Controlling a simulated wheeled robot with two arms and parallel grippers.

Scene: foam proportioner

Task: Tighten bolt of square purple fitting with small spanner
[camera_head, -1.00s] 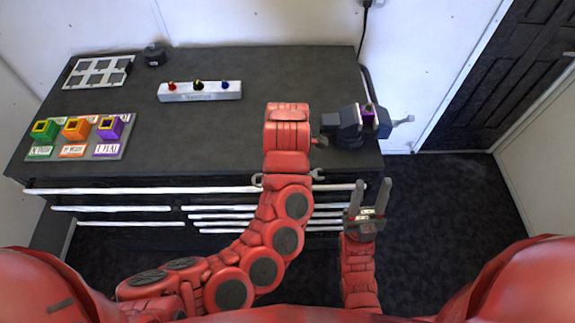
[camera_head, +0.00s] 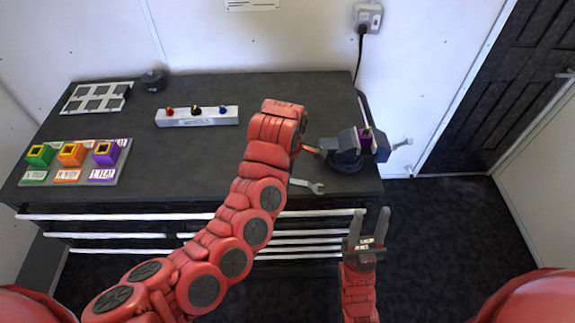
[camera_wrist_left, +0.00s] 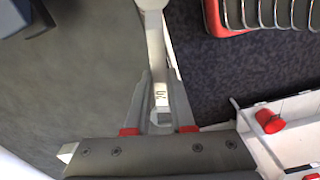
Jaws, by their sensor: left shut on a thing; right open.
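My left gripper (camera_wrist_left: 160,90) is shut on the spanner (camera_wrist_left: 155,50), a light metal bar running up between its fingers. In the head view the fingers are hidden behind my red wrist, and one open-jawed end of the spanner (camera_head: 309,186) shows to its right, over the front of the bench. A purple fitting (camera_head: 365,140) with a small yellowish bolt on top sits in the jaws of the dark vice (camera_head: 344,153). The spanner is apart from it, to its lower left. My right gripper (camera_head: 367,230) is open and empty in front of the bench.
The black bench (camera_head: 215,160) is clear in the middle. At left is a board (camera_head: 118,176) with green, orange and purple square blocks. Behind are a metal bar (camera_head: 197,121) with coloured knobs, a pale frame (camera_head: 97,97) and a dark round object (camera_head: 154,80).

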